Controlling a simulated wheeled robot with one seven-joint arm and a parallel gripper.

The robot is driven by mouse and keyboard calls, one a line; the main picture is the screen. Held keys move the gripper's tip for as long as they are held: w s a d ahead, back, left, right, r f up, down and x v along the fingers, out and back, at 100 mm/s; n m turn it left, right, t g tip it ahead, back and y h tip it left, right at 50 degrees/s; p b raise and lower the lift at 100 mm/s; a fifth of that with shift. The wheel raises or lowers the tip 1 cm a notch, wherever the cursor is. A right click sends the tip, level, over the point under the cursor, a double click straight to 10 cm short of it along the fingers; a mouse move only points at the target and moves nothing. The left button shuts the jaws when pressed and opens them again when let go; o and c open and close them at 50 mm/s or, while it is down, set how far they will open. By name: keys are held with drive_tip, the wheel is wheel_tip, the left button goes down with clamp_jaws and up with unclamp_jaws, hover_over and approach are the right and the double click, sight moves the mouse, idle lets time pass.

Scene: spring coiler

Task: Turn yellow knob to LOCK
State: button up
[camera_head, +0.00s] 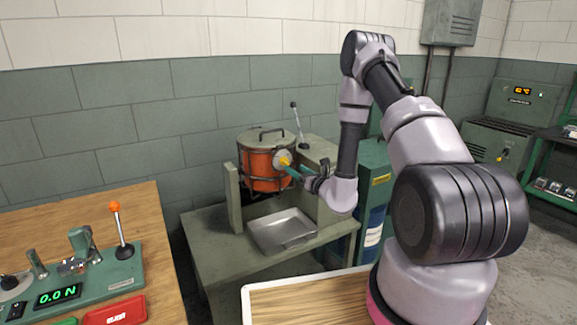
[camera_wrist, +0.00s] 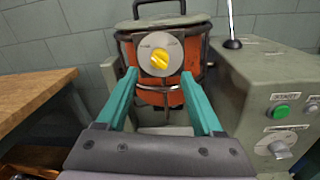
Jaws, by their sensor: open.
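The yellow knob (camera_wrist: 159,59) sits at the middle of a pale round dial plate (camera_wrist: 147,46) on the front of an orange drum (camera_wrist: 150,96). In the head view the yellow knob (camera_head: 285,161) is small, on the right side of the orange drum (camera_head: 262,165). The lettering on the dial is too small to read. The knob's bar looks tilted, its right end higher. My gripper (camera_wrist: 160,74) is open, its teal fingers spread to either side below the dial. In the head view my gripper (camera_head: 296,171) points at the knob. No contact with the knob shows.
The drum hangs in a green machine frame (camera_head: 231,196) above a metal tray (camera_head: 281,231). A control box (camera_wrist: 283,110) with a green button and grey knob stands right of my fingers. A lever (camera_wrist: 232,25) rises behind it. A wooden bench (camera_head: 80,208) stands left.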

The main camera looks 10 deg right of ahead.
sight(287, 163)
drive_tip(key=x, duration=0.6)
clamp_jaws()
